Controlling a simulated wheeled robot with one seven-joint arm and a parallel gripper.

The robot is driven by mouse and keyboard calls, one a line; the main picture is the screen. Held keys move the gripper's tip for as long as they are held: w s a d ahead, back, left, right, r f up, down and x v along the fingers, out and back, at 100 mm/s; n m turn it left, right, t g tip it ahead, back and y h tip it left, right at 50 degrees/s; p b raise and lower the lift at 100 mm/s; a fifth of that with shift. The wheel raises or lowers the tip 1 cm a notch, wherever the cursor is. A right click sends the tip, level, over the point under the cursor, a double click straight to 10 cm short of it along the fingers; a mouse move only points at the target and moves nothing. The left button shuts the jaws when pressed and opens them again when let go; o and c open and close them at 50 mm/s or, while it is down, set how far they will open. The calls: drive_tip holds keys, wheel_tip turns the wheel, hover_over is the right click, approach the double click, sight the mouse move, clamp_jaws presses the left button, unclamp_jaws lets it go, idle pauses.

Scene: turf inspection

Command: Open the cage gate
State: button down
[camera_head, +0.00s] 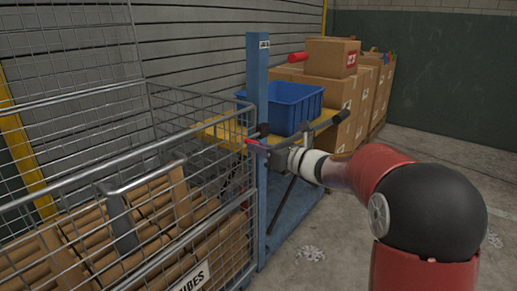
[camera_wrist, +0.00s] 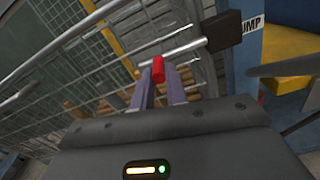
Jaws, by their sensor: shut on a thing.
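The wire mesh cage (camera_head: 215,165) fills the left of the head view, with brown tubes inside. A grey handle bar (camera_head: 118,222) shows on its near side. My gripper (camera_head: 258,146) reaches in from the right to the cage's upper right corner, beside the blue post. In the wrist view its two fingers (camera_wrist: 160,90) are closed on a small red latch handle (camera_wrist: 158,68), which also shows red in the head view (camera_head: 250,141). A metal bar runs past the handle to a black block (camera_wrist: 222,32). The gate looks closed, though its edges are hard to make out.
A blue post (camera_head: 257,90) stands close right of the cage corner. Behind it are a blue bin (camera_head: 285,105) on a yellow-topped cart and stacked cardboard boxes (camera_head: 325,90). The floor (camera_head: 335,235) in front is open, with small pale scraps.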

drive_tip(key=shift+d+f, duration=0.3)
drive_tip(key=shift+d, duration=0.1)
drive_tip(key=shift+d+f+b, duration=0.1)
drive_tip(key=shift+b, duration=0.2)
drive_tip(key=c, duration=1.4)
unclamp_jaws()
drive_tip(key=shift+c, duration=0.2)
drive_tip(key=shift+o, duration=0.2)
drive_tip(key=shift+r, duration=0.25)
drive_tip(key=shift+s, duration=0.1)
drive_tip(key=v, duration=0.7)
drive_tip(key=shift+s+d, duration=0.2)
drive_tip(key=shift+s, duration=0.05)
